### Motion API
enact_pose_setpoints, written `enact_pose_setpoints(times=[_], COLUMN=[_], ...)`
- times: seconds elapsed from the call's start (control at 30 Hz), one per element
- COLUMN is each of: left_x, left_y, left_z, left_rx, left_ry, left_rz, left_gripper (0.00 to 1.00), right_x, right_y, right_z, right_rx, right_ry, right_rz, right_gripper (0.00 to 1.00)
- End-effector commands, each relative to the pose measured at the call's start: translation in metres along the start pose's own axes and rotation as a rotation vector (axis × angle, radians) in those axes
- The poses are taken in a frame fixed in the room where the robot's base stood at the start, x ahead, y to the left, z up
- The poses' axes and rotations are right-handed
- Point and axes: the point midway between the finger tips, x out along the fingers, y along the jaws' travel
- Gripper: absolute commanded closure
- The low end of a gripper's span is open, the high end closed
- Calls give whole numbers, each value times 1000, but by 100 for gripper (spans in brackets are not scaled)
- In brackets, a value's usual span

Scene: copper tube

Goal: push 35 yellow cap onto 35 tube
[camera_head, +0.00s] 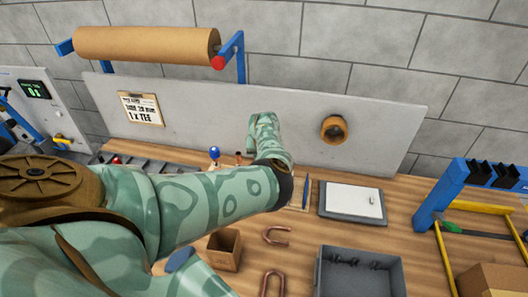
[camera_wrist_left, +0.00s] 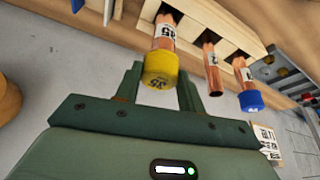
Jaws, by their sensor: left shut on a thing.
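In the left wrist view a yellow cap (camera_wrist_left: 159,70) marked 35 sits at the end of a copper tube (camera_wrist_left: 165,38) with a white 35 label. Cap and tube line up and touch; how deep the cap sits I cannot tell. My left gripper (camera_wrist_left: 158,76) is shut on the yellow cap, a finger on each side. The tube stands in a pale wooden rack (camera_wrist_left: 195,30). In the head view my left arm hides the gripper and the yellow cap. My right gripper is not in view.
Beside it stand a bare copper tube (camera_wrist_left: 211,68) and a tube with a blue cap (camera_wrist_left: 250,100); the blue cap also shows in the head view (camera_head: 214,152).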

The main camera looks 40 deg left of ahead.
Motion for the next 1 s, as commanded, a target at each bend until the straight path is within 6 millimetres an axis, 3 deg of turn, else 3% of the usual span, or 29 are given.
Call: enact_pose_setpoints(times=[0.27,0.3,0.37,0.77,1.0], left_x=[7,7,6,-2,-55], left_y=[0,0,0,1,1], left_z=[3,3,3,2,2], left_rx=[1,0,0,-1,-3], left_ry=[-1,-1,0,1,3], left_rz=[0,0,0,1,1], left_gripper=[82,53,36,36,36], right_x=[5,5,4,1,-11], right_y=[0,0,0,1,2], right_z=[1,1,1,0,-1], right_rx=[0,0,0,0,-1], right_ry=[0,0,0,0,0], right_rz=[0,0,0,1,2], right_gripper=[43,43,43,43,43])
